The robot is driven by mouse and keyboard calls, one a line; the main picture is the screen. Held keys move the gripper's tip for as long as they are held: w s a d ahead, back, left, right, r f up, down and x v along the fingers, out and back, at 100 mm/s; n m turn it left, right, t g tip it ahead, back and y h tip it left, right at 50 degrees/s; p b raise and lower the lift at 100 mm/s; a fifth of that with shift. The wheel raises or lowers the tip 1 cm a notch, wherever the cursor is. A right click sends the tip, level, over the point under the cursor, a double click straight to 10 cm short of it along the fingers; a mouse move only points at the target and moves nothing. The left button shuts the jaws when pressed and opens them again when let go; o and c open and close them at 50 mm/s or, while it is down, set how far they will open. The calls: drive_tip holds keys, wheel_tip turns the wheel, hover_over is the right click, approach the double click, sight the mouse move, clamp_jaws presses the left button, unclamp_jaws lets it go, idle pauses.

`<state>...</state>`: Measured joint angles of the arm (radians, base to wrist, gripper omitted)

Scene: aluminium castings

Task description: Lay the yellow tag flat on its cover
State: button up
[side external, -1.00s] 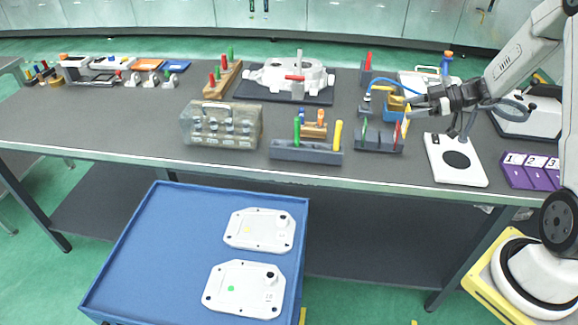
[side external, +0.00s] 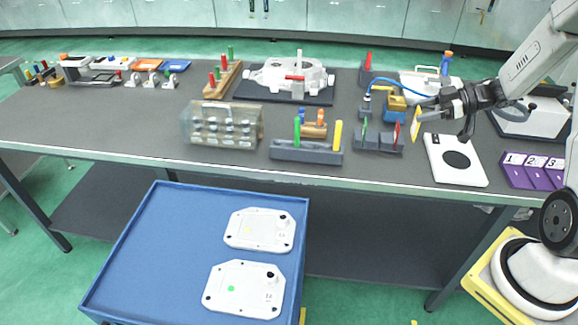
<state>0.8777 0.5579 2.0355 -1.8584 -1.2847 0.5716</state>
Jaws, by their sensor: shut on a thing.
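My gripper (side external: 424,109) is shut on the yellow tag (side external: 416,125), which hangs upright from the fingertips above the bench. The tag is just right of a dark slotted rack (side external: 378,143), which holds a green tag (side external: 364,126) and a red tag (side external: 396,132). Two white covers lie in the blue tray in front of the bench. The farther cover (side external: 262,241) bears a small yellow dot (side external: 248,230). The nearer cover (side external: 250,303) bears a green dot (side external: 231,288). Both covers are well left of and below my gripper.
The blue tray (side external: 150,250) has free room on its left. A white plate with a black disc (side external: 444,174) and purple numbered blocks (side external: 527,180) lie right of the rack. A grey holder (side external: 305,155) and a clear box (side external: 222,128) stand along the bench's front.

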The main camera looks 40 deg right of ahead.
wheel_tip(320, 180, up, 5)
drive_tip(key=w+a+f+g+h, duration=0.1)
drive_tip(key=w+a, duration=0.5)
drive_tip(key=a, duration=0.4)
drive_tip(key=w+a+f+g, duration=0.1)
drive_tip(key=w+a+f, duration=0.1)
drive_tip(key=w+a, duration=0.55)
drive_tip(key=a+r+g+h, duration=0.1)
drive_tip(key=a+r+h, duration=0.15)
drive_tip(key=a, duration=2.35)
wheel_tip(320, 180, down, 17)
drive_tip(key=shift+g, duration=0.3)
drive_tip(key=shift+f, duration=0.15)
drive_tip(key=shift+f, duration=2.3)
